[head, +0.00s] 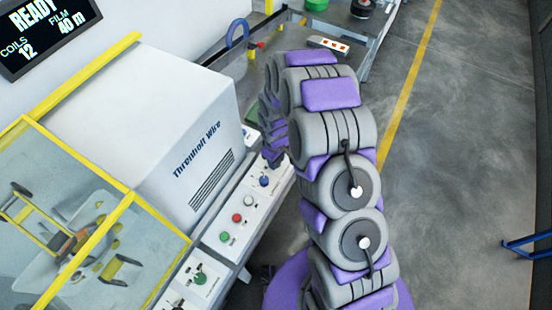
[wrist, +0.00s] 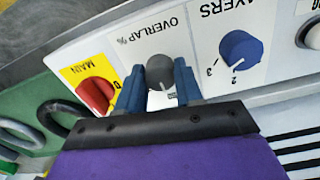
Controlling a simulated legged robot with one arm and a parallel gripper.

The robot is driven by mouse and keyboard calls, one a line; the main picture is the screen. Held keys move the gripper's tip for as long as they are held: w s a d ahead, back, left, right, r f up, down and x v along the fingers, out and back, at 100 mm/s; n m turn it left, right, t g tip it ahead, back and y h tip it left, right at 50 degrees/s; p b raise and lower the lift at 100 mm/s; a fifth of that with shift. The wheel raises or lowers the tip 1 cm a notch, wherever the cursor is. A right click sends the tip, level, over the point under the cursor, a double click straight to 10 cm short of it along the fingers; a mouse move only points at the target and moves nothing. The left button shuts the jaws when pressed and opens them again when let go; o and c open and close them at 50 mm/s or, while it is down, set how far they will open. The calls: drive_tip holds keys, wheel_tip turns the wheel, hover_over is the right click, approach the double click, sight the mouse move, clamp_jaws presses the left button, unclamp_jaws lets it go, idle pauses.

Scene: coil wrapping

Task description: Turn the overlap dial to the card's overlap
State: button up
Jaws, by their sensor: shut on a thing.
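The overlap dial (wrist: 158,72) is a dark grey knob under the word OVERLAP % on the white panel, in the wrist view. My gripper (wrist: 160,80) has its two blue fingers on either side of this knob, shut on it. The dial's pointer and most of its scale are hidden by the fingers and the gripper body. In the head view my arm hides the dial and the gripper's tips. I cannot make out a card with an overlap value in either view.
The blue layers dial (wrist: 240,50) sits right of my gripper, with the red main switch (wrist: 95,92) to its left. In the head view, green and red buttons (head: 237,218) line the panel near the white machine housing (head: 160,120). A screen (head: 42,30) reads READY.

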drive_tip(key=o, duration=1)
drive_tip(key=shift+o, duration=0.2)
wheel_tip(320, 180, up, 17)
drive_tip(key=p, duration=0.1)
drive_tip(key=shift+a, duration=0.2)
drive_tip(key=shift+s+r, duration=0.15)
drive_tip(key=s+d+r+m+g+b, duration=0.15)
drive_tip(key=s+d+r+m, duration=0.45)
drive_tip(key=s+r, duration=0.7)
drive_tip(key=s+d+m+b, duration=0.1)
drive_tip(key=s+d, duration=0.1)
drive_tip(key=s, duration=0.8)
drive_tip(key=s+d+m, duration=0.2)
drive_tip(key=s, duration=0.7)
drive_tip(key=shift+s+d+r+m+b, duration=0.3)
drive_tip(key=shift+s+d+r+b, duration=0.05)
drive_tip(key=shift+s+r, duration=0.05)
